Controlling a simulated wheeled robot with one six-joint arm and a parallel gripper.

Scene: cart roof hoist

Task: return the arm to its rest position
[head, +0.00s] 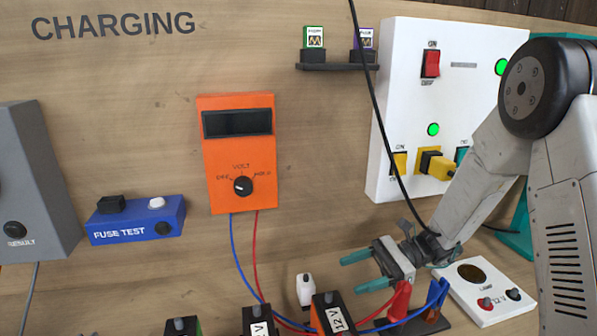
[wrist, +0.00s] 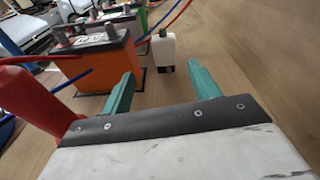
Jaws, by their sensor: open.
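My gripper (head: 362,271) has two teal fingers and is open, with nothing between them. In the head view it hangs low at the right, above the bench, pointing left. In the wrist view the two teal fingers (wrist: 160,92) stand apart. A red clip (head: 399,301) is close below and right of the fingers; it also shows large at the left of the wrist view (wrist: 32,100). An orange 12 V battery (head: 330,313) stands just below and left of the gripper. A white bottle-like item (head: 305,290) stands left of the fingers; its lower end is partly hidden.
A blue clip (head: 437,293) is beside the red one. The lamp box (head: 487,290) lies at the lower right. A white charger panel (head: 400,110) stands behind my arm, and a black cable (head: 380,120) hangs in front of it. An orange voltmeter (head: 240,160) is on the backboard.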

